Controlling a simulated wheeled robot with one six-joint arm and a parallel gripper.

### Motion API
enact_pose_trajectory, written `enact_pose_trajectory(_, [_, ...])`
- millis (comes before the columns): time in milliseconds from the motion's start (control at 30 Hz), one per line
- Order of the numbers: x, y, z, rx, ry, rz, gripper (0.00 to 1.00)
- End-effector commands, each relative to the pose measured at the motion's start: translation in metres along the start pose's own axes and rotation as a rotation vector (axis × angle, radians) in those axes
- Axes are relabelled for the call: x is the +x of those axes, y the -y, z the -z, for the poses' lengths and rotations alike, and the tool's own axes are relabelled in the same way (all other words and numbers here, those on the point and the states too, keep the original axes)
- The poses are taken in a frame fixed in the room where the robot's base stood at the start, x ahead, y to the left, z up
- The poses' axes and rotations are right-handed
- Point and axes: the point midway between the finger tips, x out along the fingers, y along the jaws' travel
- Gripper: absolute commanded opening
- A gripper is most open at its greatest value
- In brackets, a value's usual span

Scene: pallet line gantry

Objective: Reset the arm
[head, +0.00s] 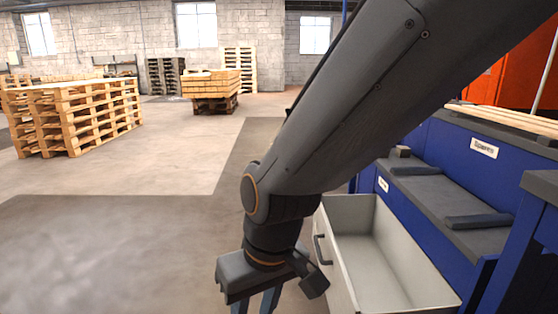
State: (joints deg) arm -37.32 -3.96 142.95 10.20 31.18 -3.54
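My gripper (256,303) hangs at the bottom of the head view, at the end of my arm. It points down, to the left of a pulled-out pale grey drawer (330,228). Its two blue-grey fingers show a gap between them, so it looks open. Their tips are cut off by the bottom edge, and I see nothing held. The dark drawer handle (321,249) is to the right of the gripper, apart from it. My arm is bent and crosses the view from the upper right.
A blue bench (428,143) with a "Spares" label (484,148) and dark stepped tops stands at right, beside the drawer. The drawer looks empty where seen. Pallet stacks (75,115) (212,85) stand far off. An orange cabinet (487,84) is at upper right. The floor at left is clear.

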Motion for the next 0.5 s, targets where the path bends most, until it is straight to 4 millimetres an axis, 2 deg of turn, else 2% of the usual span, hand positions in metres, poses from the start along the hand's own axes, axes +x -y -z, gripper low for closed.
enact_pose_trajectory(233, [-0.022, 0.007, -0.061, 0.020, 0.106, -0.007, 0.33])
enact_pose_trajectory(500, [-0.055, -0.008, -0.059, 0.081, 0.107, -0.026, 0.33])
